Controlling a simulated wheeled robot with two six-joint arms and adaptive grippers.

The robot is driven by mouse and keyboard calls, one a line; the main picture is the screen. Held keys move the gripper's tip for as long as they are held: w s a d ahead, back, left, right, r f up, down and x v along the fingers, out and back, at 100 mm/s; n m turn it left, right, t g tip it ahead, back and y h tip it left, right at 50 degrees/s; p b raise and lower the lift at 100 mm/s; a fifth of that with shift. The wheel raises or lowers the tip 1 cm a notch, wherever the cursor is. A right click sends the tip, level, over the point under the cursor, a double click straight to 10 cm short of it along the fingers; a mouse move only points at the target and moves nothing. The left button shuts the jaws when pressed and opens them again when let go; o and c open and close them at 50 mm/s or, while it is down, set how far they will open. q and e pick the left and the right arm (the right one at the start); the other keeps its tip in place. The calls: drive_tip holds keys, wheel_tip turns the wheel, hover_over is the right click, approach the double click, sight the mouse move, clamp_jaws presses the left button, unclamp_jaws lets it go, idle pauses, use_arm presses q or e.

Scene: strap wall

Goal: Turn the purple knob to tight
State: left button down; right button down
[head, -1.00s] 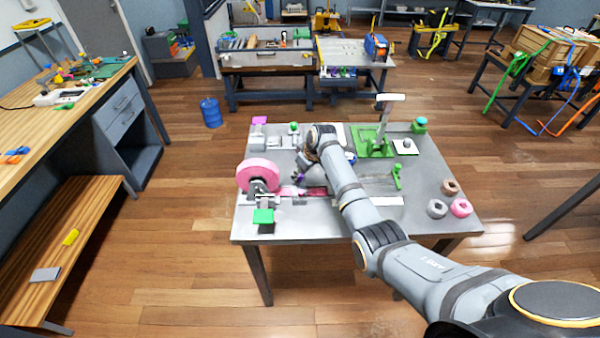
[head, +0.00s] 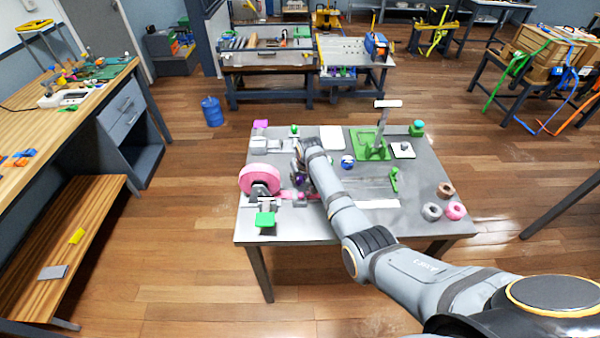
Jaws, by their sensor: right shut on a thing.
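The purple knob (head: 299,180) shows as a small dark purple patch on the grey table, just right of the pink strap roll (head: 259,179). My right gripper (head: 298,176) is at the knob, shut on it, and its fingers and wrist cover most of it. A pink strap (head: 312,194) runs from the roll past the front of the gripper. I cannot read the knob's turn angle. My left gripper is not in view.
A green-topped clamp (head: 265,219) stands front left. A green stand (head: 370,143) and a blue-and-white ball (head: 347,162) are right of my gripper. The front right of the table (head: 400,222) is clear.

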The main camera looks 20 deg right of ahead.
drive_tip(key=m+h, duration=0.1)
drive_tip(key=m, duration=0.1)
drive_tip(key=shift+a+m, duration=0.15)
drive_tip(key=shift+m, duration=0.25)
drive_tip(key=m+h, duration=0.1)
drive_tip(key=m, duration=0.1)
drive_tip(key=shift+f+m, duration=0.1)
drive_tip(key=shift+m, duration=0.3)
drive_tip(key=m+b, duration=0.2)
drive_tip(key=m+g+h+b, duration=0.1)
drive_tip(key=m+b, duration=0.1)
drive_tip(key=shift+w+a+f+h, duration=0.1)
drive_tip(key=shift+w+h, duration=0.05)
drive_tip(key=shift+h, duration=0.15)
drive_tip(key=shift+m+g+h+b, duration=0.3)
drive_tip(key=shift+m+g+b, duration=0.3)
drive_tip(key=shift+m+b, duration=0.95)
drive_tip(key=shift+r, duration=0.2)
drive_tip(key=c, duration=1)
unclamp_jaws()
